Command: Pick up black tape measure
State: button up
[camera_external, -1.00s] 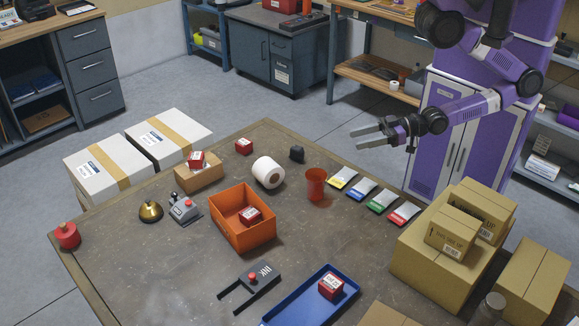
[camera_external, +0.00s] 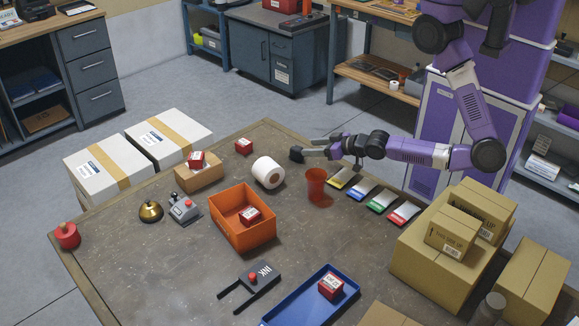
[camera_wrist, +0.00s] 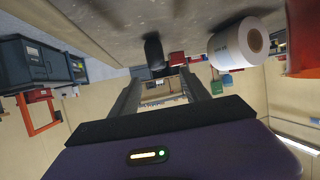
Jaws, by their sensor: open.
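The black tape measure (camera_external: 296,154) is a small dark block on the brown table, near its far edge, left of the orange-red cup (camera_external: 316,183). My gripper (camera_external: 306,148) is low over that far edge, its fingers stretched leftward with the tips close to the tape measure. In the wrist view the picture is upside down; the tape measure (camera_wrist: 154,54) shows just beyond the fingertips, roughly in line with the gap between them. The gripper (camera_wrist: 160,76) is open, with nothing between its fingers. I cannot tell if a fingertip touches the tape measure.
A white roll (camera_external: 268,172) lies left of the tape measure, and it also shows large in the wrist view (camera_wrist: 232,45). A row of coloured packets (camera_external: 371,194) lies right of the cup. An orange bin (camera_external: 243,235) stands nearer. Cartons (camera_external: 440,262) fill the right side.

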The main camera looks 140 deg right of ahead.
aim_at(298, 148)
jog(key=shift+p+x, duration=0.8)
jog(key=shift+x, duration=3)
jog(key=shift+s+f, duration=0.1)
jog(key=shift+s, duration=0.05)
grip_shut()
